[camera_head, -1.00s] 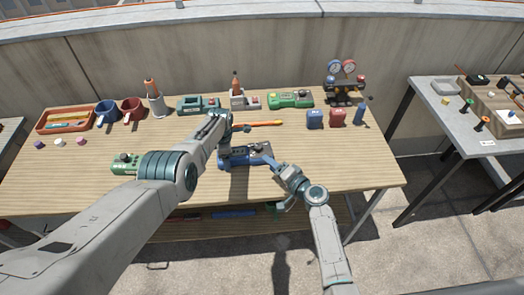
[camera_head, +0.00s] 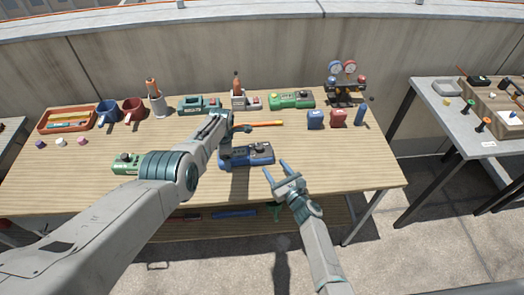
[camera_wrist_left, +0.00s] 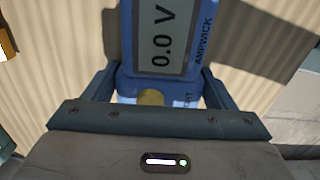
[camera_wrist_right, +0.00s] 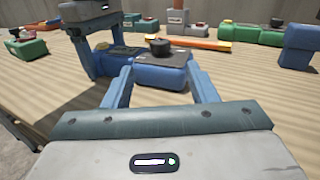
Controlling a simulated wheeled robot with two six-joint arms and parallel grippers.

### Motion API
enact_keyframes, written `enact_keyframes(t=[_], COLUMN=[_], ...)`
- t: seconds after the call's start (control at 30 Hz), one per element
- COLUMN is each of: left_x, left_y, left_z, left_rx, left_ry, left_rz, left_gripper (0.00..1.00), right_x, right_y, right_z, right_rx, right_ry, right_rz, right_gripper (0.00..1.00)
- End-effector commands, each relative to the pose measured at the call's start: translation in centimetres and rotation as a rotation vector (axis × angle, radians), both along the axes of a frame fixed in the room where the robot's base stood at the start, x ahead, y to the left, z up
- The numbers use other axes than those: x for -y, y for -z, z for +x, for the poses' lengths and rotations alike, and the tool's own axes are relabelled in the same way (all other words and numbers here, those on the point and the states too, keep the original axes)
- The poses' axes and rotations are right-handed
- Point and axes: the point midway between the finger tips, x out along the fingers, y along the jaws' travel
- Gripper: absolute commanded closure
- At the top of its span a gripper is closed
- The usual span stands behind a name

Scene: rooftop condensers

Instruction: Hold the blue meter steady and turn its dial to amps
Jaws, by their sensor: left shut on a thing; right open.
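The blue meter (camera_head: 247,155) lies on the wooden table near its front middle. Its display (camera_wrist_left: 166,38) reads 0.0 V in the left wrist view. A black dial knob (camera_wrist_right: 160,46) stands up from its right part; the pointer's setting is too small to read. My left gripper (camera_wrist_left: 158,76) is shut on the meter, with a finger on each side of the body; in the head view my left arm partly covers this grip. My right gripper (camera_head: 275,167) is open and empty, just right and in front of the meter, apart from the dial.
An orange-yellow stick (camera_head: 258,124) lies behind the meter. Green devices (camera_head: 291,100), blue and red blocks (camera_head: 315,120) and a gauge set (camera_head: 346,85) stand toward the back right. A small green device (camera_head: 126,164) sits left. The table right of the meter is clear.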

Motion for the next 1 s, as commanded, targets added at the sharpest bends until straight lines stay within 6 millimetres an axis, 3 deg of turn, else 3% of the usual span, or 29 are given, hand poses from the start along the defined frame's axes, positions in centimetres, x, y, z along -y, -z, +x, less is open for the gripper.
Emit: enact_keyframes(t=[0.2,0.43,0.7,1.0], left_x=[0.0,0.0,0.0,0.0], left_y=[-0.1,-0.1,-0.1,-0.1], left_z=[0.1,0.1,0.1,0.1], left_rx=[0.001,0.002,0.001,0.001], left_ry=[0.000,0.000,0.000,0.000], left_rz=[-0.001,-0.001,-0.001,0.000], left_gripper=[0.59,0.59,0.59,0.59], right_x=[-2.1,-3.7,-4.4,-4.4], right_y=[-0.2,-0.1,-0.1,-0.1], right_z=[4.1,7.2,8.6,8.7], right_rx=[0.001,0.002,0.002,0.002], right_ry=[-0.001,-0.002,-0.001,-0.001], right_rz=[0.000,-0.002,-0.004,-0.004], right_gripper=[0.48,0.48,0.48,0.50])
